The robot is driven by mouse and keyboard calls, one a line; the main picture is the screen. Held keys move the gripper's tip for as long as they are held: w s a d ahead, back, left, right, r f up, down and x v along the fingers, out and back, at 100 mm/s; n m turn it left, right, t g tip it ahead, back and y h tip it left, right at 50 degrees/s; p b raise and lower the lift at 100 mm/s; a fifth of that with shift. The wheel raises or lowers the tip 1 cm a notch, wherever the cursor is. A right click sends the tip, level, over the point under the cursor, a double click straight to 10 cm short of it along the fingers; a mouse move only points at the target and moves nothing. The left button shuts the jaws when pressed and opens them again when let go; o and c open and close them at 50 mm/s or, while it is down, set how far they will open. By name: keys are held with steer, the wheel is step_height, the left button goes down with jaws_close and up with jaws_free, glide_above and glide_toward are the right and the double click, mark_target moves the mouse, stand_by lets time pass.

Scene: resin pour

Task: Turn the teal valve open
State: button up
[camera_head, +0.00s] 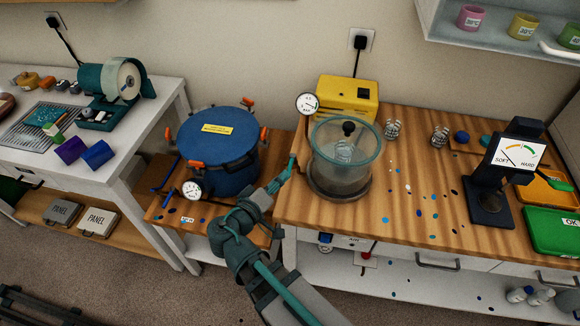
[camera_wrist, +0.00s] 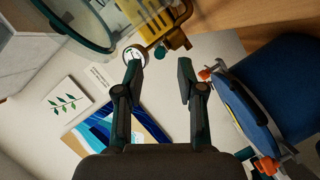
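A small round teal part, which looks like the teal valve (camera_wrist: 160,52), shows in the wrist view beside the gauge (camera_wrist: 135,53) and the yellow pump (camera_wrist: 165,22). My gripper (camera_wrist: 159,72) is open and empty; the teal part lies beyond the gap between its fingertips, with no contact visible. In the head view my gripper (camera_head: 283,175) is between the blue pot (camera_head: 215,155) and the clear chamber (camera_head: 345,165). The valve cannot be told apart from my gripper there. The gauge (camera_head: 307,104) and yellow pump (camera_head: 348,93) stand behind the chamber.
The chamber's teal rim (camera_wrist: 75,28) is close at the upper left of the wrist view. The blue pot (camera_wrist: 285,90) with orange-handled clamps is close on the right. Several cups, a hardness gauge (camera_head: 490,180) and scattered drips occupy the wooden bench (camera_head: 400,240).

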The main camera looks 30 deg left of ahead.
mark_target(289, 169)
steer(key=shift+p+x, duration=0.9)
steer(key=shift+x, duration=2.2)
jaws_close()
